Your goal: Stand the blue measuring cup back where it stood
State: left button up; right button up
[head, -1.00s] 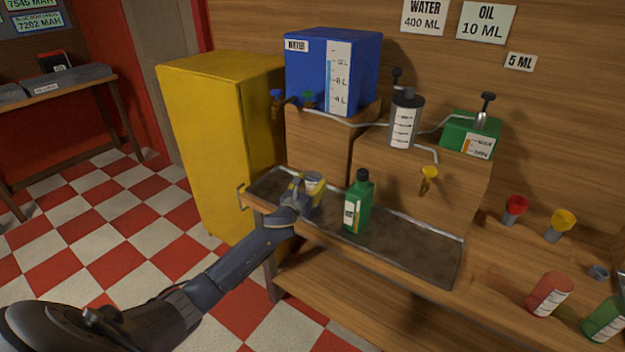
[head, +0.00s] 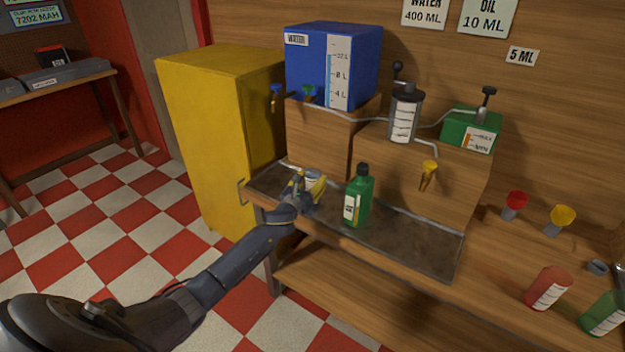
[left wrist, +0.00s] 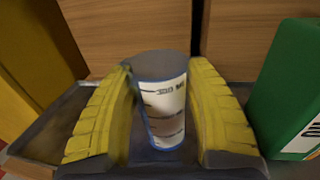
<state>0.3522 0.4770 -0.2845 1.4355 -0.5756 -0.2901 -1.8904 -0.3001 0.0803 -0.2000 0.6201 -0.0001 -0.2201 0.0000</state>
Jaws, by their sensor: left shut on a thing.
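The blue measuring cup (left wrist: 163,105) shows in the left wrist view between the two yellow fingers of my left gripper (left wrist: 163,115). It has a white marked label, a grey top and a thin blue edge at the bottom, and looks roughly upright. In the head view my left gripper (head: 308,188) is over the left part of the dark metal tray (head: 410,245), shut on the cup. Only a small pale part of the cup (head: 312,180) shows there. I cannot tell whether its base touches the tray. My right gripper is not in view.
A green bottle (head: 358,200) stands on the tray close to the right of my left gripper. Wooden boxes behind carry the blue water tank (head: 310,70), a grey-topped dispenser (head: 404,115) and a green oil box (head: 470,130). A yellow cabinet (head: 205,140) stands at left. The tray's right part is clear.

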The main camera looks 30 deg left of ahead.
pick_arm(q)
jog(key=shift+f, duration=0.3)
jog(key=o, duration=1.4)
jog(key=shift+f, duration=0.1)
jog(key=shift+s, duration=0.1)
